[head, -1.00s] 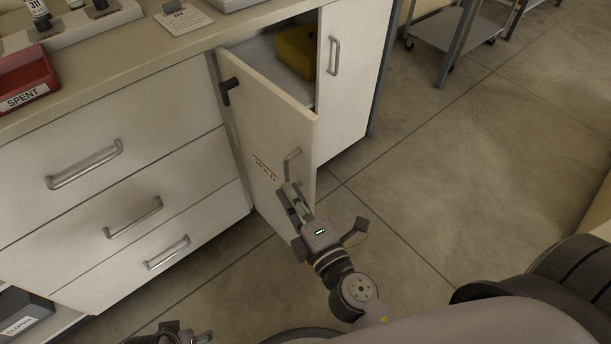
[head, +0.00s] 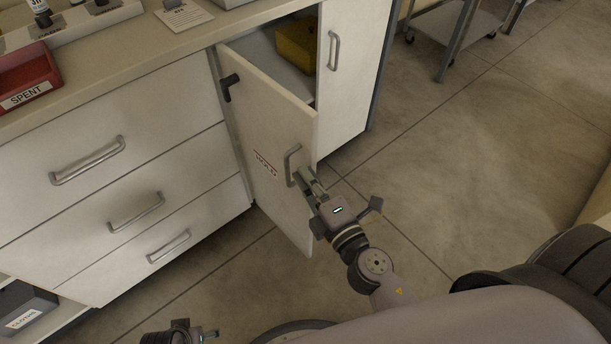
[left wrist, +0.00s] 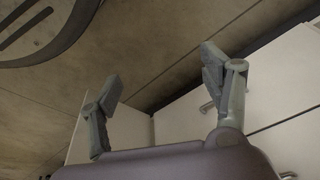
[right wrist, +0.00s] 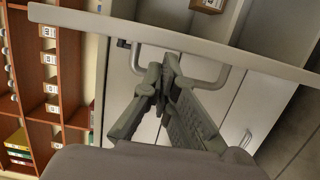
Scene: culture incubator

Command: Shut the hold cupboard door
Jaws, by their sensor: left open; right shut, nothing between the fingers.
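The hold cupboard door (head: 265,130) is a white panel labelled HOLD, hinged at its left and standing partly open in the head view. Its bar handle (head: 289,166) is near the free edge. My right gripper (head: 308,178) is shut and empty, with its fingertips close to the handle. In the right wrist view the shut fingers (right wrist: 165,75) point at the handle (right wrist: 205,80); I cannot tell whether they touch. My left gripper (left wrist: 165,85) is open and empty, low in the head view, with pale cabinet fronts beyond it.
A yellow box (head: 296,45) sits inside the cupboard. White drawers (head: 90,165) with bar handles stand left of it. A red SPENT tray (head: 27,80) is on the counter. Open floor (head: 430,160) lies to the right, with a metal trolley (head: 445,35) behind.

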